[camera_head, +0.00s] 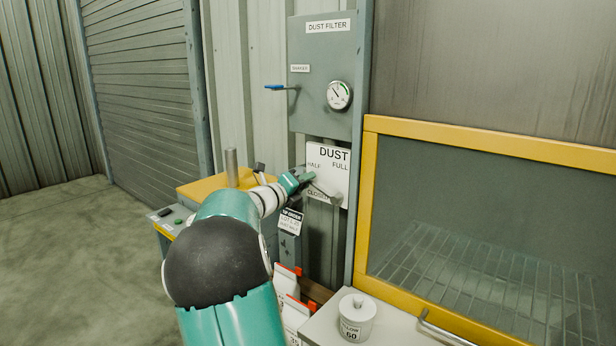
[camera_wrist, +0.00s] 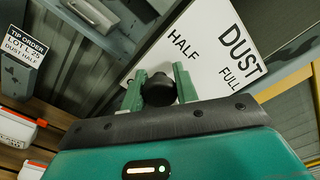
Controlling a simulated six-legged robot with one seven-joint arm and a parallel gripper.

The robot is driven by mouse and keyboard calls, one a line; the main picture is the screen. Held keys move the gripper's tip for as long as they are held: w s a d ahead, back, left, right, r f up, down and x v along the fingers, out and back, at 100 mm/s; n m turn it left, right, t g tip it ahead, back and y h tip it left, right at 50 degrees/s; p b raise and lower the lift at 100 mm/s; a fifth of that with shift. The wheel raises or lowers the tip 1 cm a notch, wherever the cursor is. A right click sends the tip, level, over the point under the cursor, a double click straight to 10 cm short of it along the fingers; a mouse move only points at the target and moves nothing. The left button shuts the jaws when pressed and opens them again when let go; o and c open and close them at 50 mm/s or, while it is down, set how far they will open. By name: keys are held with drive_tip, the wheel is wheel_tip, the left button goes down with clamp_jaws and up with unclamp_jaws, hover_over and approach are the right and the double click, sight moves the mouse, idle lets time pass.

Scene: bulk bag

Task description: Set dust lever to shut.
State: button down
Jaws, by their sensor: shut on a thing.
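The dust lever (camera_head: 324,191) is on the white DUST plate (camera_head: 334,156), which is marked HALF, FULL and CLOSED. The lever slants up and left from its pivot at the plate's lower right, its outer end between the HALF and CLOSED labels. My gripper (camera_head: 304,178) is at that outer end. In the wrist view, the green fingers of my gripper (camera_wrist: 160,92) are shut on the lever's black knob (camera_wrist: 158,88). The plate (camera_wrist: 200,45) shows behind, with CLOSED mostly hidden. The lever's shaft is hard to see there.
A tip order tag (camera_head: 290,221) reads dust half in the wrist view. A dial gauge (camera_head: 339,95) and blue-handled lever (camera_head: 275,87) are above. Floor at left is clear.

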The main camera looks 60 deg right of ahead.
drive_tip(key=shift+w+f+n, duration=0.15)
drive_tip(key=shift+f+n, duration=0.75)
drive_tip(key=shift+n, duration=0.1)
drive_tip(key=shift+w+f+n, duration=0.15)
drive_tip(key=shift+f+n, duration=0.7)
drive_tip(key=shift+n, duration=0.15)
drive_tip(key=shift+f, duration=0.1)
drive_tip(key=c, duration=1.1)
unclamp_jaws()
drive_tip(key=shift+o, duration=0.2)
drive_tip(key=w+a, duration=0.2)
drive_tip(key=a, duration=1.1)
drive_tip(key=shift+a, duration=0.3)
